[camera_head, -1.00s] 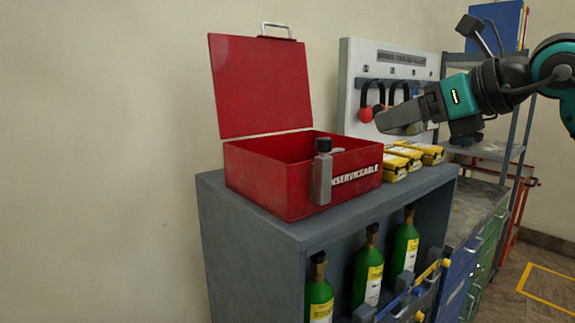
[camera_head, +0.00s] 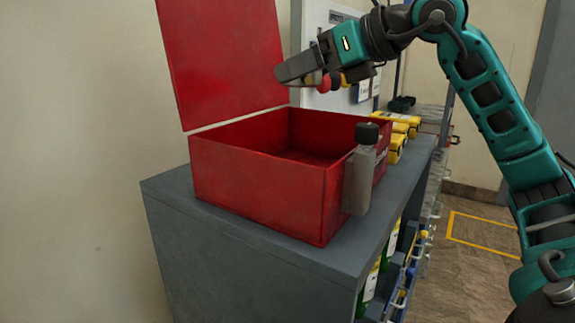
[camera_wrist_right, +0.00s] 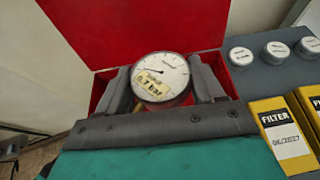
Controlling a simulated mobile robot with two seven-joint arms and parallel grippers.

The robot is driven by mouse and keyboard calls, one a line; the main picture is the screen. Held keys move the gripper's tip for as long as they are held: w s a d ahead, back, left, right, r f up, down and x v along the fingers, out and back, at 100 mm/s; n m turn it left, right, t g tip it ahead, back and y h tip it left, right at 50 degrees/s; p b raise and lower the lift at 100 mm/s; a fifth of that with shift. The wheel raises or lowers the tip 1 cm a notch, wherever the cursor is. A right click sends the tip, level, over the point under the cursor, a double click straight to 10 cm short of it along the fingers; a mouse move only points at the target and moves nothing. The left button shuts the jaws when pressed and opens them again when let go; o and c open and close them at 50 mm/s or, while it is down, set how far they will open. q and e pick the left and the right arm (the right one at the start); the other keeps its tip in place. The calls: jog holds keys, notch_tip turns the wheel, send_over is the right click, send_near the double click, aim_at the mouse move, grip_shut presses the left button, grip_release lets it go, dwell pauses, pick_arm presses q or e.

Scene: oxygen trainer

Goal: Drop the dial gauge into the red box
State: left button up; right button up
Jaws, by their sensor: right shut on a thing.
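The dial gauge (camera_wrist_right: 162,72) has a round white face and a yellow label reading 0.7 bar. In the right wrist view it sits between the two grey fingers of my right gripper (camera_wrist_right: 163,88), which is shut on it. In the head view my right gripper (camera_head: 292,74) is above the open red box (camera_head: 255,190), over its back part near the raised lid (camera_head: 222,65). The gauge is mostly hidden behind the fingers there. The box's visible inside looks empty, though its near floor is hidden. My left gripper is not in view.
The box stands on a grey cabinet (camera_head: 235,255). A grey block with a black knob (camera_head: 358,183) is at its near right corner. White round caps (camera_wrist_right: 277,50) lie beside the box in the wrist view.

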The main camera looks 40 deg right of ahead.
jog(key=shift+s+f+b, duration=0.15)
jog(key=shift+f+b, duration=1.85)
jog(key=shift+f, duration=0.85)
jog(key=o, duration=1.5)
